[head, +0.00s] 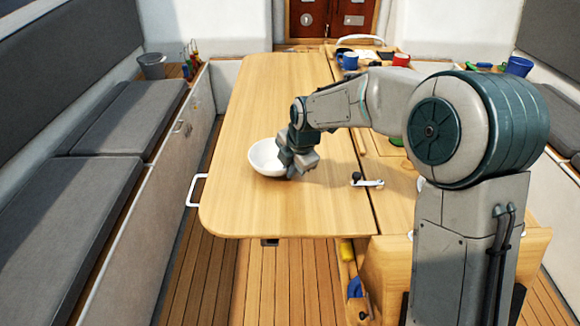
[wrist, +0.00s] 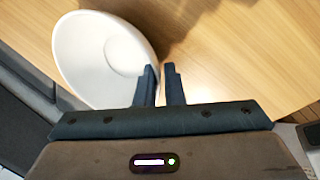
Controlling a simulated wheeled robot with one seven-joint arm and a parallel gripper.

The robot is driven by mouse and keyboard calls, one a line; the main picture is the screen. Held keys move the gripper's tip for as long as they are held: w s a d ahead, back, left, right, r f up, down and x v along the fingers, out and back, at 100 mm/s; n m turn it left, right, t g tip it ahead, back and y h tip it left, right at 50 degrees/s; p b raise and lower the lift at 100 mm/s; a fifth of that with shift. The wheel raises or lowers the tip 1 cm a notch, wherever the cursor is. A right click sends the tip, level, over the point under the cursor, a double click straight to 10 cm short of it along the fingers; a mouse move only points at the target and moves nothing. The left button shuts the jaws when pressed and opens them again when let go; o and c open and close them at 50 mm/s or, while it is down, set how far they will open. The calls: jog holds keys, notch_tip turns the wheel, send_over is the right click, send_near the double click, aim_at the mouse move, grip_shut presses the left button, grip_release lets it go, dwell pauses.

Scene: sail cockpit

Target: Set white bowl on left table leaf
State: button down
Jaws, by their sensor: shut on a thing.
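The white bowl (head: 264,160) is upright at the left table leaf (head: 285,90), over its near middle part. I cannot tell whether its base touches the wood. My gripper (head: 289,172) is at the bowl's right side, pointing down, shut on its rim. In the wrist view the bowl (wrist: 95,58) fills the upper left, and the two fingertips (wrist: 160,75) close on its right edge. The fingers hide a small part of the rim.
The leaf is otherwise bare. A white handle (head: 194,190) sticks out at its left edge. A latch (head: 367,181) lies near the seam on the right. Blue mug (head: 349,61) and red mug (head: 401,59) stand at the back. Grey benches (head: 70,210) run along the left.

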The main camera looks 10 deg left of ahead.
jog(key=c, duration=1.5)
grip_release()
jog(key=shift+r, duration=0.1)
jog(key=v, duration=1.2)
jog(key=s+d+f+m+h, duration=0.1)
jog(key=s+d+m, duration=0.6)
jog(key=d+m, duration=0.1)
jog(key=s+d+f+m+h, duration=0.1)
jog(key=s+d+f+m, duration=0.1)
jog(key=s+d+m, duration=0.6)
jog(key=s+d+f+m+h, duration=0.1)
jog(key=s+d+f+m, duration=0.1)
jog(key=s+d+m, duration=0.5)
jog(key=shift+s+d+f+m+b, duration=0.1)
jog(key=shift+d+m, duration=0.35)
jog(key=shift+m, duration=0.4)
jog(key=shift+d+m+b, duration=0.15)
jog(key=shift+d+m, duration=0.25)
jog(key=shift+m, duration=0.5)
jog(key=shift+s+d+f+m+b, duration=0.1)
jog(key=shift+d+m, duration=0.35)
jog(key=shift+m, duration=0.4)
